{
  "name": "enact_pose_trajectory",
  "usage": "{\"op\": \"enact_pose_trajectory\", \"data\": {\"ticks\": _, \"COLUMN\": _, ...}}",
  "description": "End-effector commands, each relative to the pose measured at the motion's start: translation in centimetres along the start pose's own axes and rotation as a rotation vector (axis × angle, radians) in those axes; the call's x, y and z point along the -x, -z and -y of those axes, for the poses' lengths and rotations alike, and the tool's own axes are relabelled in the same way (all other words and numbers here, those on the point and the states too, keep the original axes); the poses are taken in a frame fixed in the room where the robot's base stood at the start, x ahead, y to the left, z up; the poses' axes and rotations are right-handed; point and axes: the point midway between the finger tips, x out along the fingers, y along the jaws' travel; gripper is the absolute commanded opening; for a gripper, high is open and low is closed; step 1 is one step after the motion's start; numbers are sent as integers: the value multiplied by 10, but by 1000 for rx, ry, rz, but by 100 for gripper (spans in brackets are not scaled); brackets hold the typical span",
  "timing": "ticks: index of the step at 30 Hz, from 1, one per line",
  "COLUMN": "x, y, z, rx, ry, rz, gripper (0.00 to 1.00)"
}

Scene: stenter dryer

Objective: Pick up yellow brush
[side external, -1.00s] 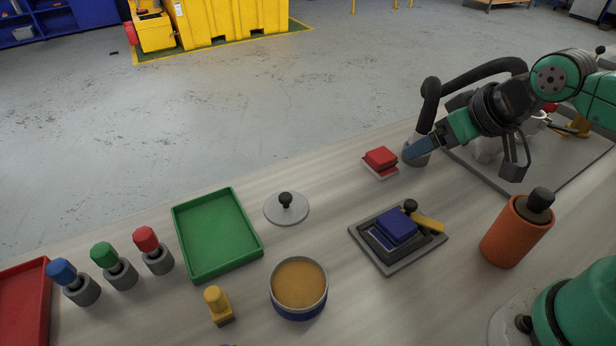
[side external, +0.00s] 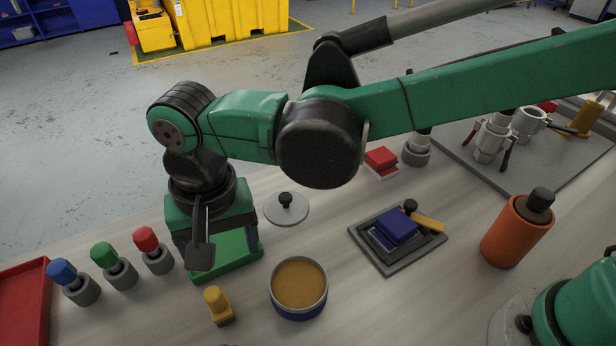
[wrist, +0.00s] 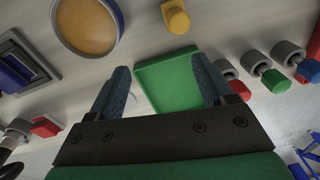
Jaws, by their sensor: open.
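A small yellow upright piece with a darker foot, which looks like the yellow brush (side external: 218,303), stands on the table just left of the round tin. Its yellow top also shows at the upper edge of the wrist view (wrist: 176,17). My gripper (wrist: 162,76) is open and empty, its two blue-grey fingers spread apart, pointing down over the green tray (side external: 236,262). The brush lies beyond the fingertips in the wrist view, apart from them. In the side view the fingers are mostly hidden behind my wrist.
The tin (side external: 299,289) with tan contents stands right of the brush. Blue (side external: 73,281), green (side external: 114,265) and red (side external: 153,250) knobbed pieces stand left of the tray. A lid (side external: 286,209) lies behind the tin. The table in front of the brush is clear.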

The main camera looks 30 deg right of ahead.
Motion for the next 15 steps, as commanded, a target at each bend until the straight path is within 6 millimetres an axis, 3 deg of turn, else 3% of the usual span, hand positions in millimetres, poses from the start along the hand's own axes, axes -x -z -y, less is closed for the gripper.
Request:
{"op": "enact_pose_trajectory", "data": {"ticks": 1, "x": -8, "y": -8, "z": 11, "rx": 1, "ry": -15, "rz": 11, "gripper": 74}}
{"op": "enact_pose_trajectory", "data": {"ticks": 5, "x": -19, "y": -22, "z": 24, "rx": -12, "ry": -42, "rz": 29, "gripper": 74}}
{"op": "enact_pose_trajectory", "data": {"ticks": 15, "x": -61, "y": -25, "z": 25, "rx": -18, "ry": -49, "rz": 32, "gripper": 74}}
